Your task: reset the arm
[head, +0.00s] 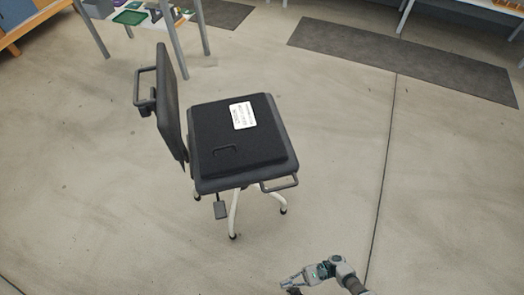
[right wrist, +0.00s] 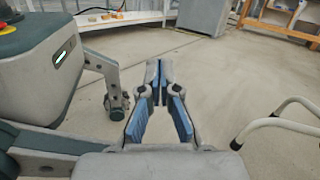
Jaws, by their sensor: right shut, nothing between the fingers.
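My right gripper (head: 285,283) is low in the head view, right of centre, over bare floor and in front of the chair. In the right wrist view its two blue-padded fingers (right wrist: 159,70) come together at the tips, with nothing between them. It is apart from the chair and touches nothing that I can see. My left gripper is not in view.
A dark office chair (head: 205,178) with white legs stands mid-floor, a white label (head: 242,115) on its seat. White curved tubes (right wrist: 275,123) show at right in the wrist view. A dark mat (head: 405,65) lies behind. Floor around the gripper is clear.

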